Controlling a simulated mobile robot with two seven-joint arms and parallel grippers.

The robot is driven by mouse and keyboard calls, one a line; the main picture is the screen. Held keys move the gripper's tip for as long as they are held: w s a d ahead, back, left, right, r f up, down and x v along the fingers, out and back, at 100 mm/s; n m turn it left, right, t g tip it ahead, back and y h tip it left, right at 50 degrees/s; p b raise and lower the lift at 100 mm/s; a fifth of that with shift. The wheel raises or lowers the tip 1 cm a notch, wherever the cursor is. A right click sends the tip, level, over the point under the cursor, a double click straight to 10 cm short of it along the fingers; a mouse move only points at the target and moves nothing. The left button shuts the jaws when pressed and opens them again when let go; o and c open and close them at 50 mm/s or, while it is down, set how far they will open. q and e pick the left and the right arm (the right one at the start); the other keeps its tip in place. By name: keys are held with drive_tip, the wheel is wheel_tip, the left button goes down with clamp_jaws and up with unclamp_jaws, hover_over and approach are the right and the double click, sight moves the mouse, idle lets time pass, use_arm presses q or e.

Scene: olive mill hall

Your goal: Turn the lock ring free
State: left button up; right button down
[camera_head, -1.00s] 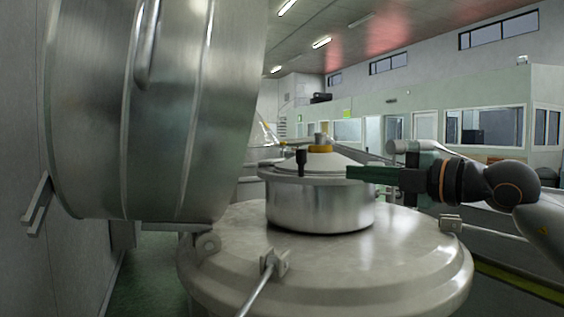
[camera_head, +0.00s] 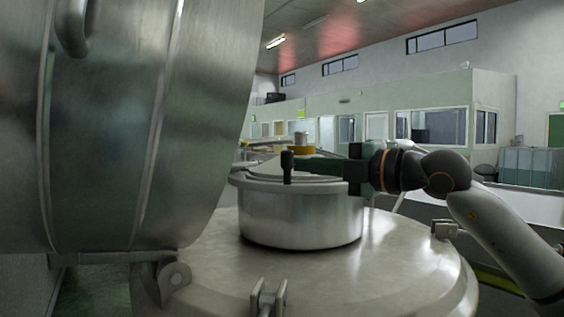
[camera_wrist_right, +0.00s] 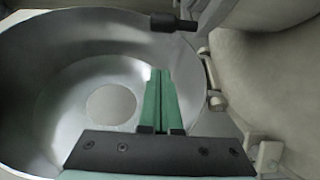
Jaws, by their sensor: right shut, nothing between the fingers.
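A squat steel neck (camera_head: 300,215) with a lid stands on the round tank top. The lock ring (camera_head: 240,181) appears to be its rim, with a black upright handle (camera_head: 287,167) on the near side. My right gripper (camera_head: 300,166) reaches in from the right over the lid. Its green fingers are shut and empty, their tips close to the handle in the picture; contact cannot be told. In the right wrist view the fingertips (camera_wrist_right: 160,72) lie over a round steel surface, apart from the black handle (camera_wrist_right: 175,22). My left gripper is not in view.
A large steel drum (camera_head: 120,120) fills the left side, close to the neck. The broad tank top (camera_head: 330,275) has clamp lugs (camera_head: 268,297) around its edge. A yellow-topped fitting (camera_head: 300,139) shows above the lid. The hall behind is open.

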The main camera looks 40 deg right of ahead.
use_arm(q)
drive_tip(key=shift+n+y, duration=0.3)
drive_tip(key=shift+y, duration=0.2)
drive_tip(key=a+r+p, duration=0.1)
drive_tip(key=p, duration=0.1)
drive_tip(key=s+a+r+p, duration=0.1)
drive_tip(key=p, duration=0.1)
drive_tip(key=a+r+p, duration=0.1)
drive_tip(key=p, duration=0.1)
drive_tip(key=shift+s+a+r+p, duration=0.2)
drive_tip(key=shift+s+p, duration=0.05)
drive_tip(key=shift+p, duration=0.05)
use_arm(e)
drive_tip(key=w+d, duration=0.1)
drive_tip(key=w, duration=0.7)
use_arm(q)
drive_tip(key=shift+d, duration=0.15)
use_arm(e)
drive_tip(key=shift+d, duration=0.15)
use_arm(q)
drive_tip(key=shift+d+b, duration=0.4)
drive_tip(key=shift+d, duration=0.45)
use_arm(e)
drive_tip(key=shift+s+d+n+y, duration=0.4)
drive_tip(key=shift+s+y, duration=0.1)
drive_tip(key=shift+y, duration=0.1)
